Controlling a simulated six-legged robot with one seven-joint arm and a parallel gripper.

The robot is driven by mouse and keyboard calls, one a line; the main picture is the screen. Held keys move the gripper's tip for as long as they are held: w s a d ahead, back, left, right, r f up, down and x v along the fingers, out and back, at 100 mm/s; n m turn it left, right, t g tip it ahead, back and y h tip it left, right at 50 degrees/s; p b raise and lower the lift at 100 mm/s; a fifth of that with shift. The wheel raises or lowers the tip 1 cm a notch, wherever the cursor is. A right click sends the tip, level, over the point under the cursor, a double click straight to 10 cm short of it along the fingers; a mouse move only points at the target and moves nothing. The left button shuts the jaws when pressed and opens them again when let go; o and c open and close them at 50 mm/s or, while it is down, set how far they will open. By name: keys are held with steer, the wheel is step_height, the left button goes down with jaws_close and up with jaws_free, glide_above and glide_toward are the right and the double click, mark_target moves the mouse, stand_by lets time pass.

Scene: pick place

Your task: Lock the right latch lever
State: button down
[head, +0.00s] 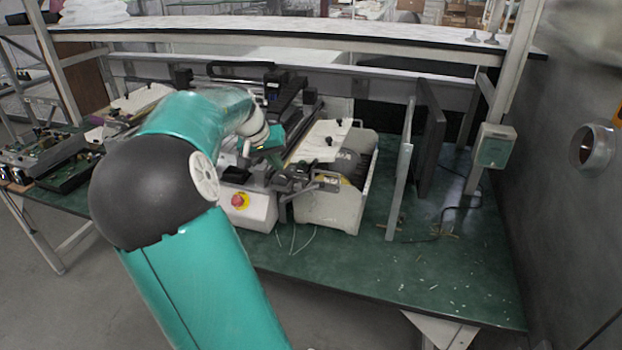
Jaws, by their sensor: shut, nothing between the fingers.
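A white and grey bench machine (318,212) stands on the green table, with dark lever-like parts (322,184) along its front, right of the red button. These parts are small, and I cannot tell which one is the right latch lever or whether it is locked. My teal arm reaches in from the lower left, bends over and points down at the machine. My gripper (262,179) is dark and shut, with nothing held. It is over the machine's front, just left of the dark parts. Its fingertips blend into the machine, so I cannot tell whether they touch it.
A red button (240,200) sits on the machine's white front box. Upright panels (402,175) stand to its right. The green table (450,270) is mostly clear at the front right, with small scraps. Circuit boards (50,150) lie at the far left. A shelf (300,30) spans the back.

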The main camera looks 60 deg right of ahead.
steer(key=shift+s+d+r+g+h, duration=0.2)
steer(key=shift+s+d+r, duration=0.05)
steer(key=shift+d, duration=0.4)
steer(key=shift+s+d+r+g+h, duration=0.2)
steer(key=shift+d+r, duration=0.05)
steer(key=shift+d, duration=0.35)
steer(key=s+x, duration=0.2)
steer(key=x, duration=1.1)
steer(key=shift+s+r, duration=0.35)
steer(key=shift+r, duration=0.05)
steer(key=shift+d+f+m, duration=0.1)
steer(key=shift+m, duration=0.2)
